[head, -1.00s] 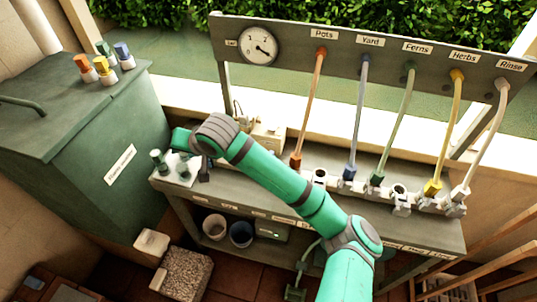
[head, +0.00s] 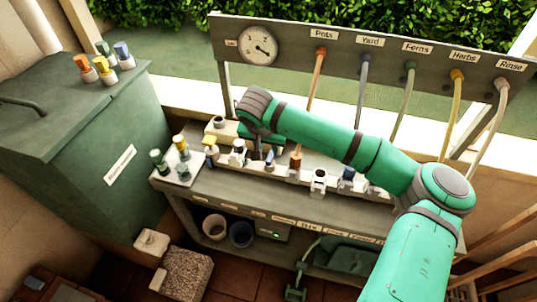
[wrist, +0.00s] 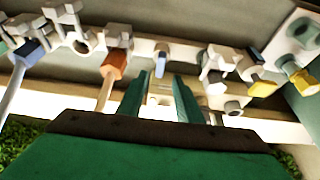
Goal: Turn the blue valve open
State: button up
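A small blue piece (wrist: 160,64), which looks like the blue valve's handle, sits on the pale pipe row in the wrist view. It also shows in the head view (head: 270,162), just left of the orange hose connector (head: 296,160). My gripper (wrist: 160,82) is open and empty. In the wrist view its two green fingers point at the blue piece, with the piece in line with the gap between them. I cannot tell how far the fingertips are from it. In the head view my arm's end hides part of the row.
The orange connector (wrist: 114,65) is close on one side in the wrist view, a white valve fitting (wrist: 218,62) on the other. A tray (head: 184,181) with coloured fittings stands at the bench's left end. Hoses hang from the labelled board (head: 390,62) behind.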

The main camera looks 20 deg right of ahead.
aim_at(270, 156)
jog(key=x, duration=0.6)
jog(key=shift+w+d+f, duration=0.1)
jog(key=shift+w+f, duration=0.1)
jog(key=shift+f, duration=0.1)
jog(key=shift+c, duration=0.6)
grip_shut()
